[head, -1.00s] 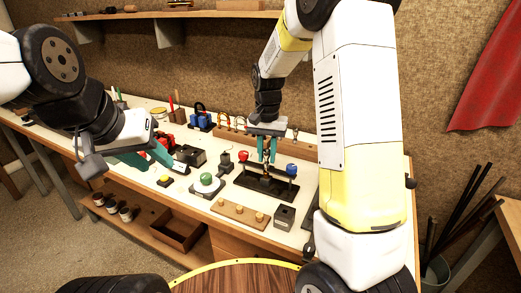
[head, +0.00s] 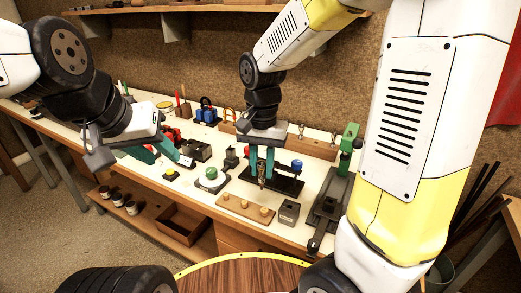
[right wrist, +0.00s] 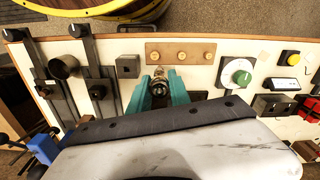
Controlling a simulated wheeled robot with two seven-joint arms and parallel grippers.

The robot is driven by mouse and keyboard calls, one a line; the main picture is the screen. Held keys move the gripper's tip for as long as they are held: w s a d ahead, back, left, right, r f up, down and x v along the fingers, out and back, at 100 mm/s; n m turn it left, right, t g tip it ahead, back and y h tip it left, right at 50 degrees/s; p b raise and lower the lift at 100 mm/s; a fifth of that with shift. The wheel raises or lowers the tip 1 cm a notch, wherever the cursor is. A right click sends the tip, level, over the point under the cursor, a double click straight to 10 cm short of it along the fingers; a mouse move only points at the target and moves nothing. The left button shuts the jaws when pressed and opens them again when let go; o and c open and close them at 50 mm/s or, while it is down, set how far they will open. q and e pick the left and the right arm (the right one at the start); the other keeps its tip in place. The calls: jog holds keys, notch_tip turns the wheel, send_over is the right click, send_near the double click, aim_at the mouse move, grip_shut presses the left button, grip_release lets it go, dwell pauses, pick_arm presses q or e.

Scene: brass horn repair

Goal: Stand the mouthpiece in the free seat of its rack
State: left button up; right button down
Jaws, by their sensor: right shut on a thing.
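My right gripper (head: 262,178) is shut on the mouthpiece (head: 262,173), a small brass-coloured metal piece. It hangs upright between the teal fingers above the bench. In the right wrist view the mouthpiece (right wrist: 161,86) shows end-on between the fingertips. A wooden strip with three round brass knobs (head: 246,209) lies just in front of the gripper. A long wooden rack (head: 318,148) at the back of the bench carries small upright metal pieces. I cannot tell which seat is free. My left gripper (head: 158,152) is open and empty over the bench's left part.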

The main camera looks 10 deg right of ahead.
aim_at(261, 165)
jog(key=shift+s+a+r, duration=0.1)
jog(key=shift+s+a, duration=0.05)
jog(key=shift+s, duration=0.35)
jog(key=shift+r, duration=1.6)
jog(key=shift+w, duration=0.1)
